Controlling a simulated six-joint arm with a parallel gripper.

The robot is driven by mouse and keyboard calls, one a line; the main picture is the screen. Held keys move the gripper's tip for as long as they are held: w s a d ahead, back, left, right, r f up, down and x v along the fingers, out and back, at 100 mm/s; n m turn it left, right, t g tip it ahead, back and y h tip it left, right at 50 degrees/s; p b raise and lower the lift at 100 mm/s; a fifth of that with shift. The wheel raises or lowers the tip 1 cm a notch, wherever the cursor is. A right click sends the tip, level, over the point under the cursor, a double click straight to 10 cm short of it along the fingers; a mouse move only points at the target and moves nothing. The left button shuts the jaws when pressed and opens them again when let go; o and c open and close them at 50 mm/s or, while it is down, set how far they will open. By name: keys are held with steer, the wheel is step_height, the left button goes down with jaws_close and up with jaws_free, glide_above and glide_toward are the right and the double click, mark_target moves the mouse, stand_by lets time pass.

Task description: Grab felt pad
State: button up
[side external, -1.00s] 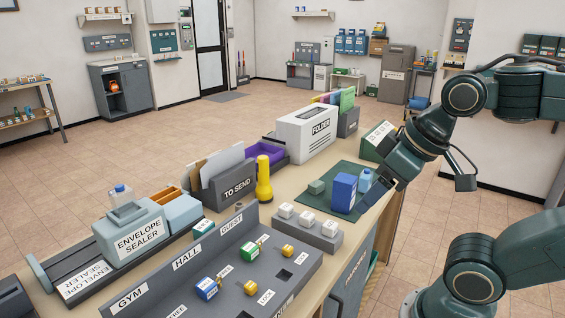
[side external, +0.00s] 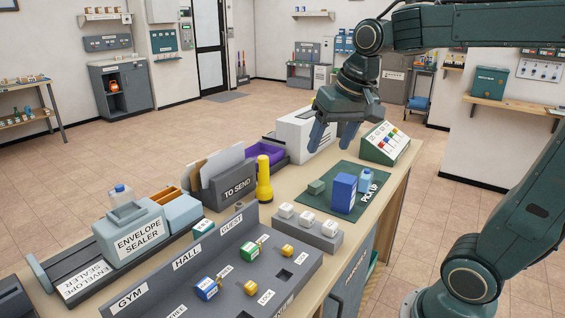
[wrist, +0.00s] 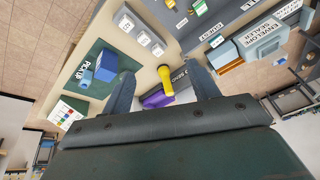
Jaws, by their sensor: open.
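A small green block (side external: 316,187), which could be the felt pad though I cannot tell for sure, lies on the left part of a dark green mat (side external: 340,209). A blue box (side external: 344,192) stands on the mat to its right, with a light blue bottle (side external: 365,181) beside it. My gripper (side external: 332,138) is open and empty, pointing down above the table, higher than the block and in front of the white folder machine. In the wrist view my open fingers (wrist: 163,88) frame the yellow flashlight (wrist: 166,80); I cannot make out the small block there.
The yellow flashlight (side external: 264,180) stands left of the mat. A grey block with white keys (side external: 305,223) is in front. A green panel with coloured buttons (side external: 386,142) stands behind the mat. The purple tray (side external: 265,153) and white folder machine (side external: 300,133) are at the back.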

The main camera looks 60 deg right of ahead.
steer(key=w+d+m+g, duration=0.1)
steer(key=w+d+m, duration=0.2)
steer(key=w+d, duration=0.35)
steer(key=m+g, duration=0.3)
steer(key=m, duration=0.8)
glide_above(316, 183)
step_height(316, 183, down, 16)
steer(key=shift+y, duration=0.4)
steer(key=shift+s+f, duration=0.2)
steer(key=shift+f, duration=4.3)
steer(key=shift+f, duration=0.1)
steer(key=shift+w+f, duration=0.1)
steer(key=shift+f, duration=2.4)
steer(key=c, duration=1)
